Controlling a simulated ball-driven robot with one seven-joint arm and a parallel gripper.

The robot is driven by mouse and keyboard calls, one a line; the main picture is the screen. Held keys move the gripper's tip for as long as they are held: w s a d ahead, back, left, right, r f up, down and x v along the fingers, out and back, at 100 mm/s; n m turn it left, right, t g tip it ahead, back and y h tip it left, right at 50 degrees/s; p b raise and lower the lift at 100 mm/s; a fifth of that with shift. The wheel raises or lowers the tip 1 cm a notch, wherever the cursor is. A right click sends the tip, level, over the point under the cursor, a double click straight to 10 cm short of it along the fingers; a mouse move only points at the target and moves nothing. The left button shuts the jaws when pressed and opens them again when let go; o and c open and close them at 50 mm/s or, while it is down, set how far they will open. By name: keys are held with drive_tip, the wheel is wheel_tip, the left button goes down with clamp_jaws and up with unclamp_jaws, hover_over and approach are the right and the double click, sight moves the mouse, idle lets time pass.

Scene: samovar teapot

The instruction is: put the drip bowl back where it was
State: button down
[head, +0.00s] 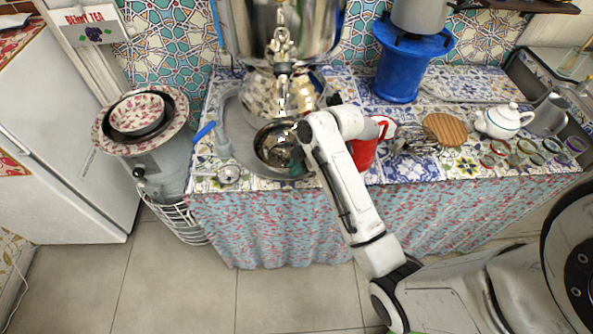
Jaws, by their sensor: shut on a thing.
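The drip bowl (273,146) is a dark, shiny metal bowl in front of the samovar (272,92), below its tap (282,48). My gripper (297,137) is at the bowl's right side, shut on its rim. My wrist hides part of the bowl's right edge. The samovar stands on a grey round tray (232,140). The bowl appears over the tray's front part; I cannot tell whether it touches the tray.
A red mug (364,150) stands close to the right of my wrist. Further right are a wooden round board (445,129), a white teapot (503,121) and several small glasses (527,149). A blue-handled item (205,132) lies left of the tray. The tiled counter's front edge is just below the bowl.

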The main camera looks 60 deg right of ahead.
drive_tip(key=shift+f, duration=1.1)
drive_tip(key=shift+f, duration=0.1)
drive_tip(key=c, duration=1.3)
unclamp_jaws()
drive_tip(key=shift+s, duration=0.1)
drive_tip(key=shift+o, duration=0.2)
drive_tip(key=v, duration=1.1)
drive_tip(key=s+a+f+m+g+h, duration=0.1)
drive_tip(key=s+a+f+m+g, duration=0.1)
drive_tip(key=s+a+f+m, duration=0.2)
drive_tip(key=s+a+f+m+g+h, duration=0.1)
drive_tip(key=s+a+f+m+g, duration=0.1)
drive_tip(key=s+a+f+m, duration=0.2)
drive_tip(key=shift+s+a+f+m, duration=0.35)
drive_tip(key=shift+s+a+m, duration=1.45)
drive_tip(key=shift+s+a, duration=1.65)
